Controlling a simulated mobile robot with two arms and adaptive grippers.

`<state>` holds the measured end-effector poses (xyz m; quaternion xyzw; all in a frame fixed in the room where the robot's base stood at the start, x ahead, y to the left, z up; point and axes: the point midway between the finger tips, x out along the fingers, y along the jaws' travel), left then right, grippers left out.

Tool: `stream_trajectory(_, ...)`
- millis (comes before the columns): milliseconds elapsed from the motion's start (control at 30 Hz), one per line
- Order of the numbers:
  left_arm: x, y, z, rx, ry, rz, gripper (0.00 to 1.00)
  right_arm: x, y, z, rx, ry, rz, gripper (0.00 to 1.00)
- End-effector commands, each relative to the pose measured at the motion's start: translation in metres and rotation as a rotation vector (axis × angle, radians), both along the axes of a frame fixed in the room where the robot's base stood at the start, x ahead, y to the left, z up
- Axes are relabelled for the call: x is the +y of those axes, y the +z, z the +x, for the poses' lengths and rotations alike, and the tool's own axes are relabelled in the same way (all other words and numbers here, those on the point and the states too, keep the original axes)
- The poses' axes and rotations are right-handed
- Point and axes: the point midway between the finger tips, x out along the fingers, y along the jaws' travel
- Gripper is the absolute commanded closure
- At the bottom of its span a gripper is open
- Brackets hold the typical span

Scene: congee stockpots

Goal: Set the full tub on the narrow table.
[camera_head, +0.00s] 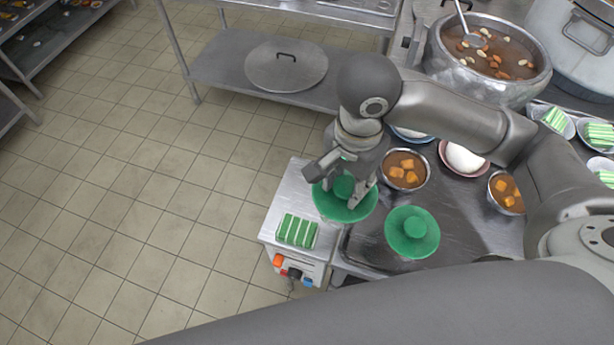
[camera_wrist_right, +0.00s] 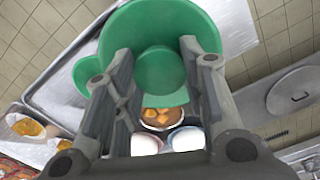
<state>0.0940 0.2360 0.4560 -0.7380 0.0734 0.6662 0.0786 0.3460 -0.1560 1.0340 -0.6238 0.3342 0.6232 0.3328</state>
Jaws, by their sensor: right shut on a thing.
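My right gripper (camera_head: 348,190) points down and is shut on the raised round middle of a green, wide-rimmed tub-like piece (camera_head: 327,207). In the right wrist view this piece (camera_wrist_right: 203,25) fills the space between the fingers (camera_wrist_right: 158,85). Its contents and any gap below it cannot be made out. A similar green piece (camera_head: 412,232) stands to its right on the dark counter (camera_head: 462,228), and shows at left in the wrist view (camera_wrist_right: 84,72). The narrow steel-topped table or unit (camera_head: 281,203) is at the counter's left end. My left gripper is not in view.
Green-and-white striped pieces (camera_head: 297,230) sit near the unit's front. Bowls of orange chunks (camera_head: 404,170) and a bowl with a white mound (camera_head: 463,158) stand on the counter. A full stockpot (camera_head: 488,62) with a ladle is behind. A round lid (camera_head: 286,66) lies on a low shelf.

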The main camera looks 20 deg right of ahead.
Motion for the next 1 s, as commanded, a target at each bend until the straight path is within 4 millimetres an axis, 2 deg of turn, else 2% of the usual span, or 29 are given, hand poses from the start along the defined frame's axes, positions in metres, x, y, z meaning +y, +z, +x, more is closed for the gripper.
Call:
stream_trajectory(100,-0.001,-0.006,-0.017,0.025,0.000,0.000,0.60,0.005,-0.012,0.024,0.001,-0.004,0.003,1.00)
stream_trajectory(200,-0.002,-0.005,-0.023,0.035,0.000,-0.001,0.60,0.008,-0.019,0.044,0.000,-0.004,0.001,1.00)
stream_trajectory(367,-0.002,-0.003,-0.020,0.030,0.000,-0.002,0.60,0.012,-0.031,0.074,-0.001,-0.002,0.001,1.00)
stream_trajectory(500,-0.003,-0.001,-0.008,0.012,0.000,-0.003,0.60,0.016,-0.058,0.094,0.001,-0.001,-0.001,1.00)
stream_trajectory(667,-0.004,0.002,0.003,-0.005,-0.001,-0.005,0.60,0.018,-0.077,0.110,-0.001,-0.001,0.001,1.00)
stream_trajectory(867,-0.003,0.002,0.001,-0.001,0.000,-0.003,0.60,0.020,-0.087,0.118,0.000,0.000,0.001,1.00)
stream_trajectory(1000,-0.001,0.007,-0.004,0.006,0.001,-0.001,0.60,0.020,-0.103,0.121,0.000,0.001,-0.001,1.00)
